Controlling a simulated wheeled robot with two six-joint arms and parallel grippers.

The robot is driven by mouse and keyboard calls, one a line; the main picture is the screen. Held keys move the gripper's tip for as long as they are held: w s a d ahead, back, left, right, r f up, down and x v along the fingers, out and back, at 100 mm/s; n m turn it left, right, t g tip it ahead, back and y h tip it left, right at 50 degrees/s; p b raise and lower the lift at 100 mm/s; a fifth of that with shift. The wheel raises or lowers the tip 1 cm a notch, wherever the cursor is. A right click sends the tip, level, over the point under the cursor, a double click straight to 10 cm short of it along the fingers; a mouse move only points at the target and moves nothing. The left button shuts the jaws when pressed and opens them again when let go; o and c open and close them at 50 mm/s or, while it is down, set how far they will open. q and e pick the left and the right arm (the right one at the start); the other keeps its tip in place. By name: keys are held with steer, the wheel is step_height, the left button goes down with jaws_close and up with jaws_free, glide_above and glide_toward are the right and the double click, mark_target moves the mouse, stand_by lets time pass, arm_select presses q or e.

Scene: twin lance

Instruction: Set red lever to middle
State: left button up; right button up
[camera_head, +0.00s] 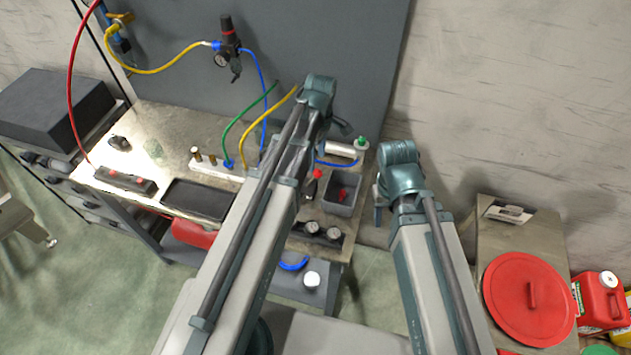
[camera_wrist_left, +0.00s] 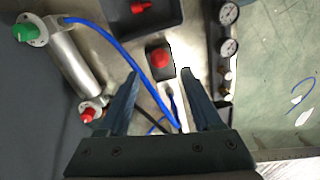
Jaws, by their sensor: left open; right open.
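The red lever has a red ball knob (camera_head: 317,174) on a dark block, near the right end of the metal workbench. In the left wrist view its red knob (camera_wrist_left: 160,57) lies ahead of and between the two fingertips, seen from above. My left gripper (camera_wrist_left: 159,75) is open, with a finger on each side of the line to the lever and nothing held. In the head view my left arm hides most of that gripper. My right gripper (camera_head: 378,212) is right of the bench, mostly hidden by its wrist; its fingertips are hard to see.
A metal cylinder (camera_wrist_left: 75,65) with green and red fittings lies left of the lever in the wrist view. A blue hose (camera_wrist_left: 125,55) runs past the left finger. A dark bin (camera_head: 342,208) with a red part and a gauge block (camera_head: 315,236) stand close by.

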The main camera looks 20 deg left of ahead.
mark_target(316, 170)
arm_select(q)
steer(key=f+b, duration=0.2)
steer(key=f, duration=0.1)
steer(key=f+b, duration=0.2)
steer(key=b, duration=0.1)
steer(key=f+b, duration=0.2)
steer(key=f, duration=0.1)
steer(key=shift+s+a+f, duration=0.1)
steer(key=shift+s+f, duration=0.2)
steer(key=shift+s, duration=0.05)
jaws_close()
stand_by(0.9)
